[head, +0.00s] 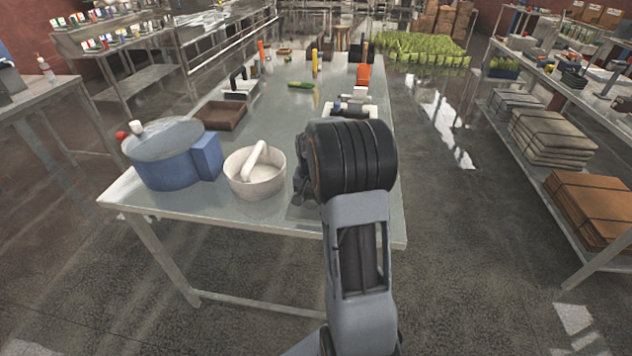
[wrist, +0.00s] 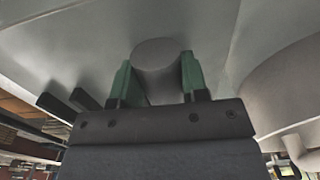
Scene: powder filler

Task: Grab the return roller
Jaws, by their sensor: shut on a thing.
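In the wrist view, a grey round-ended cylinder, which I take for the return roller (wrist: 160,54), sits between the green-padded fingers of my gripper (wrist: 158,78). The fingers are shut on it, one on each side. The pale grey tabletop fills the picture behind it. I cannot tell whether the roller touches the table or hangs just clear of it. In the head view my arm reaches over the table's near right part. It hides the roller and most of the gripper.
On the table (head: 225,212), a white tub with a handle (head: 255,188) stands left of my arm, with a blue round pot (head: 165,165) beyond it. A brown tray (head: 219,117) lies further back. A shelf with brown bundles (head: 590,205) stands right across open floor.

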